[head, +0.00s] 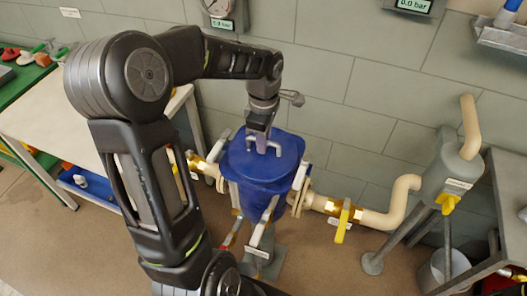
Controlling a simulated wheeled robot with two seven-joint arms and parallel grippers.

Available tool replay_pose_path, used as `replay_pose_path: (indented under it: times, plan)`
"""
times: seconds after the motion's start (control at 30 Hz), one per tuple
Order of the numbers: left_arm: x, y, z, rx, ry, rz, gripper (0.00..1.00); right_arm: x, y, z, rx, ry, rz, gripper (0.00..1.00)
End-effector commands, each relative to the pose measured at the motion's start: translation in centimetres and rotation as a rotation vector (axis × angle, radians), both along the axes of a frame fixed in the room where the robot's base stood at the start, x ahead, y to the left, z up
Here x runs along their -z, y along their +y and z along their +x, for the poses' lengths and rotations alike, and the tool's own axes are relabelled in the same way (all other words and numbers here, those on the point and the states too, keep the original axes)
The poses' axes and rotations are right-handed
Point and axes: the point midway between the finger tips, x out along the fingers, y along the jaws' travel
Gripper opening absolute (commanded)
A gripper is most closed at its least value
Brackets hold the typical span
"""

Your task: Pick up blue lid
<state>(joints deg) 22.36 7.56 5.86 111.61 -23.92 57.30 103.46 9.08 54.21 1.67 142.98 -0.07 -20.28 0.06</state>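The blue lid (286,158) sits on top of the blue vessel (262,192) in the middle of the head view. A pale bar handle (277,146) stands up from the lid. My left gripper (262,143) points down at this handle from above, its tips at or very near it. The fingers overlap in the view, so I cannot tell whether they are closed on the handle. My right gripper is not in view.
Pale levers stand around the vessel. A pipe (405,195) with a yellow-handled valve (342,222) runs right to a grey tank (450,172). Gauges (217,8) hang on the wall behind. A white-topped table (75,110) stands left, and a grey bench (505,190) right.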

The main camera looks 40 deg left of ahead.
Motion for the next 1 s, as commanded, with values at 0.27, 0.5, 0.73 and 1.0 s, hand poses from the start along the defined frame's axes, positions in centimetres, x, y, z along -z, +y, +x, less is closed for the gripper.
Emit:
replay_pose_path:
  times: [0.27,0.5,0.73,1.0]
  plan:
    - [0.0,0.0,0.01,0.0,0.0,0.0,0.0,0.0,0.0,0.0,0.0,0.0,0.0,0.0]
    - [0.0,0.0,0.01,0.0,0.0,0.0,0.0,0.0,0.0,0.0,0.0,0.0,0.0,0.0]
    - [0.0,0.0,0.01,0.0,0.0,0.0,0.0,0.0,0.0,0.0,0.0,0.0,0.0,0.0]
    - [0.01,0.0,0.01,0.0,0.0,0.0,0.0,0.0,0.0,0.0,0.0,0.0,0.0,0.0]
